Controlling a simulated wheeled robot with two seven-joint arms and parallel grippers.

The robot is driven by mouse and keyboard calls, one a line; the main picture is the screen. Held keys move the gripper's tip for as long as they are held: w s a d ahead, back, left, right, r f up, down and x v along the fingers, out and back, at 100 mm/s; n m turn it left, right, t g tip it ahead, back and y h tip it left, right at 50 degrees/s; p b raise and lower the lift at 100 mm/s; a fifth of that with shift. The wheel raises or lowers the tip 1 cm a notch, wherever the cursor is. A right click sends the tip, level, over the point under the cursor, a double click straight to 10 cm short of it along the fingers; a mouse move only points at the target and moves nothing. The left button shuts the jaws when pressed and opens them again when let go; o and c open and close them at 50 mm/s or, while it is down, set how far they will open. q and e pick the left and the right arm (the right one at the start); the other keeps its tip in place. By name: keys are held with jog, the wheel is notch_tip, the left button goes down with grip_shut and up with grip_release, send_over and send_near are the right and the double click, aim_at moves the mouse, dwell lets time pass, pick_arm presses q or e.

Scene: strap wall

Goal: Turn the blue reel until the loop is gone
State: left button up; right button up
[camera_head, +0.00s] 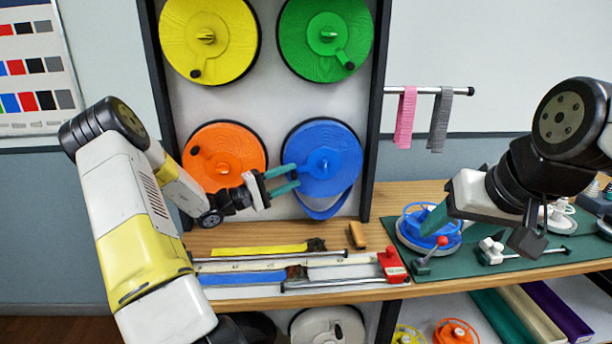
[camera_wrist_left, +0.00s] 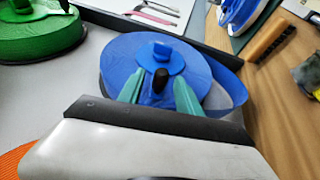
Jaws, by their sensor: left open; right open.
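The blue reel (camera_head: 335,150) is mounted low on the right of the wall panel. A slack loop of blue strap (camera_head: 322,208) hangs below its lower edge. In the left wrist view the reel (camera_wrist_left: 125,55) has a central knob and a dark crank handle (camera_wrist_left: 160,82), and the loop (camera_wrist_left: 232,85) bulges at its right. My left gripper (camera_head: 289,179) is open at the reel's lower left; in its wrist view the green fingertips (camera_wrist_left: 158,92) stand on either side of the dark handle. Whether they touch it I cannot tell. My right gripper (camera_head: 470,215) is open and empty above the bench, apart from the reel.
Yellow (camera_head: 215,35), green (camera_head: 325,60) and orange (camera_head: 215,145) reels share the panel. The bench holds yellow and blue straps, metal rods, a red block (camera_head: 392,265), a brush-like wooden block (camera_head: 357,235) and a small blue winder (camera_head: 428,225). Pink and grey straps hang from a rod.

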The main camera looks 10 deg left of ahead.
pick_arm(q)
jog(key=shift+x, duration=1)
grip_shut()
dwell(0.7)
